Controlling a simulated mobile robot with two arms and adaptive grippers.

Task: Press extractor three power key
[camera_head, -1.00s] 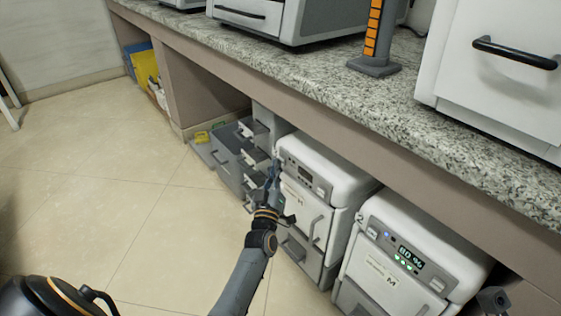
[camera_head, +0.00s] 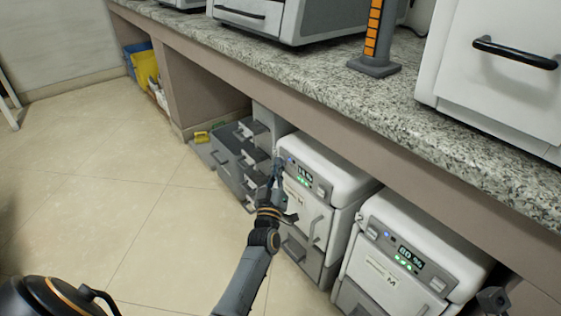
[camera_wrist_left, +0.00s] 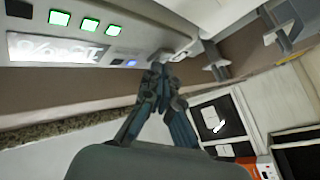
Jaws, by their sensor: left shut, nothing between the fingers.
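A white extractor (camera_head: 345,175) stands under the counter, left of a second one marked 2. I cannot read its own number. Its front panel (camera_head: 302,178) shows a lit display, a blue light and green lights. In the left wrist view the panel has a bright display (camera_wrist_left: 58,48), green-lit squares (camera_wrist_left: 87,26) and a blue light (camera_wrist_left: 131,62). My left gripper (camera_head: 277,163) is shut and empty, its fingertips at the panel's left end. In the wrist view the fingertips (camera_wrist_left: 157,72) are beside the blue light, at the panel's edge. Contact and the power key itself are hard to make out.
The extractor marked 2 (camera_head: 425,240) is lit, reading about 80 %. Grey open drawers (camera_head: 235,155) stand left of the gripper. The granite counter (camera_head: 330,85) overhangs the units. The tiled floor (camera_head: 120,190) is clear at the left.

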